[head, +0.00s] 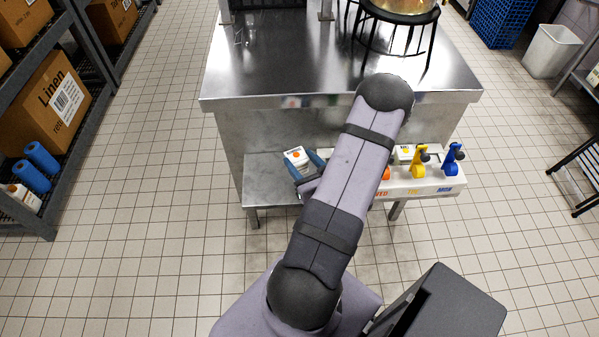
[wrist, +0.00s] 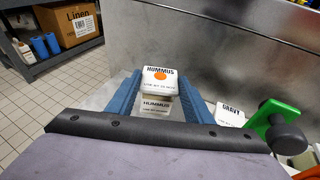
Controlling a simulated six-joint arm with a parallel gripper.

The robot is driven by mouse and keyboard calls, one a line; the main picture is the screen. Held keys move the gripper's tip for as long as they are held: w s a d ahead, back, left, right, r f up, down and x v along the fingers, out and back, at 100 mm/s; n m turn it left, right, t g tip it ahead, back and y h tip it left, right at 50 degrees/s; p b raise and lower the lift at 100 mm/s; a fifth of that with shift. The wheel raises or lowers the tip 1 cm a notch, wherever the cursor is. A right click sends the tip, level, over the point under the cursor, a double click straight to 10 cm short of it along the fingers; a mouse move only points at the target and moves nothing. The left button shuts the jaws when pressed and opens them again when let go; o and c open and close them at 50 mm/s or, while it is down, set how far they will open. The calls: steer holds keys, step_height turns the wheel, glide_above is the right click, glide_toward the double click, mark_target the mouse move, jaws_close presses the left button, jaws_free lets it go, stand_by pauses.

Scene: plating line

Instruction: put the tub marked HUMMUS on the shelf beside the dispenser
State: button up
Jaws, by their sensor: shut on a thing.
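The white tub marked HUMMUS (wrist: 160,79), with an orange dot on its lid, is between the blue fingers of my gripper (wrist: 160,90), which is shut on it. In the head view the tub (head: 297,155) and my gripper (head: 304,162) are over the left part of the low steel shelf (head: 262,178). I cannot tell if the tub touches the shelf. The white dispenser (head: 428,182) with coloured levers is on the shelf's right part; my arm hides its left end. The wrist view shows its green lever (wrist: 277,122).
A white tub marked GRAVY (wrist: 230,113) is right of my gripper, next to the green lever. The steel bench front (wrist: 230,50) rises behind the shelf. The shelf's left end is clear. A rack with boxes (head: 57,100) is at far left.

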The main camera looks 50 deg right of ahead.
mark_target(301, 172)
steer(key=shift+f, duration=2.7)
steer(key=shift+f, duration=0.2)
steer(key=o, duration=1.2)
steer(key=shift+r, duration=0.25)
steer(key=shift+b+v, duration=0.6)
steer(key=shift+v, duration=5.4)
steer(key=shift+w+a, duration=0.15)
